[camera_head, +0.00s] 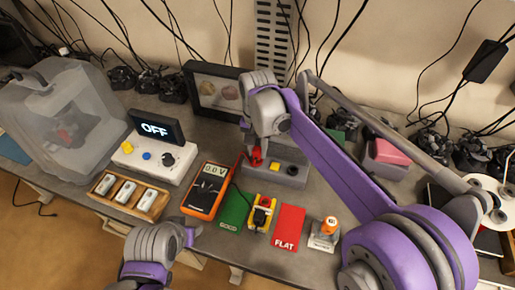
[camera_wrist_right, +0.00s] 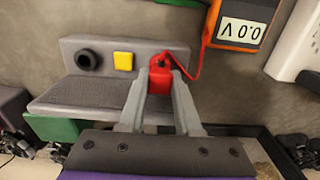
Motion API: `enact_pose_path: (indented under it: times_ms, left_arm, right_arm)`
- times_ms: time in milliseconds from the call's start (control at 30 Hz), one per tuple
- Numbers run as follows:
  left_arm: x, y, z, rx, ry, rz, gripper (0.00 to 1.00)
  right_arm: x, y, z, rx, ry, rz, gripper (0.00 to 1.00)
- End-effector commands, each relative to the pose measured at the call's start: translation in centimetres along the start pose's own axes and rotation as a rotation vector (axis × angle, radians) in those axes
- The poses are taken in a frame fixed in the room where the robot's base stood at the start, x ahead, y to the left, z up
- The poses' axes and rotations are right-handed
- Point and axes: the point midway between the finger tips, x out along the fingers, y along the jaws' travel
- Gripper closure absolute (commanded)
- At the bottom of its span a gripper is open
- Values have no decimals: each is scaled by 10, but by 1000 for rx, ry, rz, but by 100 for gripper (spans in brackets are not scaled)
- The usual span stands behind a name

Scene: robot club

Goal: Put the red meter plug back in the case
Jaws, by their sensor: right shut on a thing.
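The red meter plug (camera_head: 257,157) is between the fingertips of my right gripper (camera_head: 252,150), which is shut on it. The wrist view shows the plug (camera_wrist_right: 159,80) pinched between both grey fingers (camera_wrist_right: 160,92), with a red lead running to the orange meter (camera_wrist_right: 245,22). The plug is at one end of a grey stepped block (camera_head: 270,181), which looks like the case, beside its yellow square and black round part. I cannot tell whether the plug touches the block (camera_wrist_right: 80,96) or is seated in it. The meter (camera_head: 207,190) reads 0.0 V.
A green card (camera_head: 234,209), a yellow holder (camera_head: 258,218), a red FLAT card (camera_head: 289,227) and an orange-topped item (camera_head: 326,232) lie in front. A wooden battery tray (camera_head: 154,206), white OFF box (camera_head: 155,160) and clear bin (camera_head: 60,115) stand left. Cables hang behind.

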Motion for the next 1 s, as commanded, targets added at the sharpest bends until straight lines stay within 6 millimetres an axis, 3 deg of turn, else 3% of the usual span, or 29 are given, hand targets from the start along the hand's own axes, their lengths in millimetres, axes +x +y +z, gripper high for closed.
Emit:
enact_pose_path:
  times_ms: [1000]
  left_arm:
    - [4, 0, 5, 0, -4, 0, 50]
  right_arm:
    - [9, 0, 0, 0, 0, 0, 100]
